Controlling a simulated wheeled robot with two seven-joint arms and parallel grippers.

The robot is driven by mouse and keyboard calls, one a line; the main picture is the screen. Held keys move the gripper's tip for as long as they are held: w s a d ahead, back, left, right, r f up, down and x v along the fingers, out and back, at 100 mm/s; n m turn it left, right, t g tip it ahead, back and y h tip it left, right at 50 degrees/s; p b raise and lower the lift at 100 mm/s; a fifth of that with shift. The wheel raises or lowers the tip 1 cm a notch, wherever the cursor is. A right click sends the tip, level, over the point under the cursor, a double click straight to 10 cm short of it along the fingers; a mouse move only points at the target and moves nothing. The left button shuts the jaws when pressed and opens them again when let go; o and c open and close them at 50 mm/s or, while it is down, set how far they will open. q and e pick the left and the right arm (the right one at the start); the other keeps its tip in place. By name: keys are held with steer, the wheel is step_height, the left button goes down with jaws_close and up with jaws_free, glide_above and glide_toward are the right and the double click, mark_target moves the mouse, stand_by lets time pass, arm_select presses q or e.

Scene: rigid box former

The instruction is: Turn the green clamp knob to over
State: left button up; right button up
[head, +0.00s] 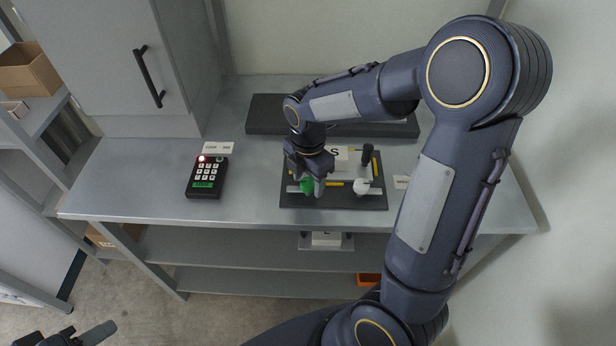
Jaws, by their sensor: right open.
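The green clamp knob (307,185) is on the left part of a dark fixture plate (340,200) on the metal bench. My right gripper (311,188) points down over it from above. Its jaws are open, with the fingers close around the knob; I cannot tell whether they touch it. The gripper hides much of the knob, and any pointer or "over" mark on it cannot be made out. A dark piece of my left gripper (80,334) shows at the bottom left edge, mostly cut off and away from the bench.
The plate also carries a white knob (360,186), a black knob (368,152), yellow strips and a block marked S (340,153). A black keypad (207,178) with a lit red lamp stands left. A long dark slab (265,115) lies behind. The bench between keypad and plate is clear.

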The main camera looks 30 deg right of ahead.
steer(key=shift+c, duration=0.3)
steer(key=c, duration=0.9)
steer(key=shift+m, duration=0.3)
steer(key=m, duration=1.2)
steer(key=shift+m+b, duration=0.3)
steer(key=shift+b, duration=0.05)
steer(key=shift+m, duration=2.2)
